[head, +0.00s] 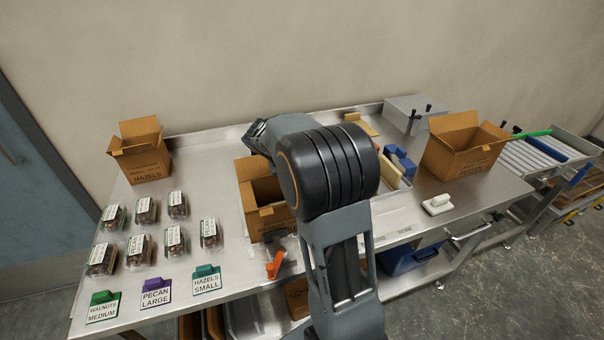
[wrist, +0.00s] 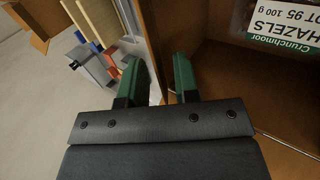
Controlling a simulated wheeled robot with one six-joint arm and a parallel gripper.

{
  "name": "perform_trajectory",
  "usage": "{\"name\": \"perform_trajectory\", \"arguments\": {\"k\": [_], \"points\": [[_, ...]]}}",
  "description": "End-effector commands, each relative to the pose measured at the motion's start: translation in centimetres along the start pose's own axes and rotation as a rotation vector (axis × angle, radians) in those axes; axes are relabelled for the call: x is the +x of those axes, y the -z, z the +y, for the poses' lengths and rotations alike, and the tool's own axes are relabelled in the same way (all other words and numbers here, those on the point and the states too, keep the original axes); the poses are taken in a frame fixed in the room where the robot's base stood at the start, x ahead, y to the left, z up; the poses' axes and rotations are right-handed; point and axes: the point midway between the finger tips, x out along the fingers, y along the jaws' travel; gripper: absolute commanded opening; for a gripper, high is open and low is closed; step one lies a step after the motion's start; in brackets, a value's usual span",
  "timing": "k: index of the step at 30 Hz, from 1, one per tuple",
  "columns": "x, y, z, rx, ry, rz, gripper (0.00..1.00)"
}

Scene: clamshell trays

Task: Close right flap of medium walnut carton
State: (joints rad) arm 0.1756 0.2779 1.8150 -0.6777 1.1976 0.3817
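A brown carton (head: 264,222) stands open at mid-table in the head view, partly hidden by my arm; I cannot read a walnut marking on it. In the wrist view my gripper (wrist: 158,75) has its two green fingers apart. A carton wall or flap edge (wrist: 153,40) runs close by and partly between them; I cannot tell whether they touch it. A clamshell with a white-and-green hazels label (wrist: 285,28) shows inside that carton, to the right of the fingers. The fingertips are hidden behind my arm in the head view.
Several clamshells (head: 140,248) and label cards (head: 156,293) lie at left. An orange-handled tool (head: 275,265) lies by the front edge. Blue bins (head: 402,162) stand right of my arm.

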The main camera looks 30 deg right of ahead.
Motion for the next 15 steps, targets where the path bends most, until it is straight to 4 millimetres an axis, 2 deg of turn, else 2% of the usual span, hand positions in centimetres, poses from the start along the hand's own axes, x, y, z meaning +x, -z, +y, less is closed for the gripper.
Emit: {"name": "perform_trajectory", "arguments": {"k": [6, 15], "points": [[0.00, 0.00, 0.00, 0.000, 0.000, 0.000, 0.28], [-0.02, 0.00, 0.01, 0.000, 0.000, 0.000, 0.00]]}}
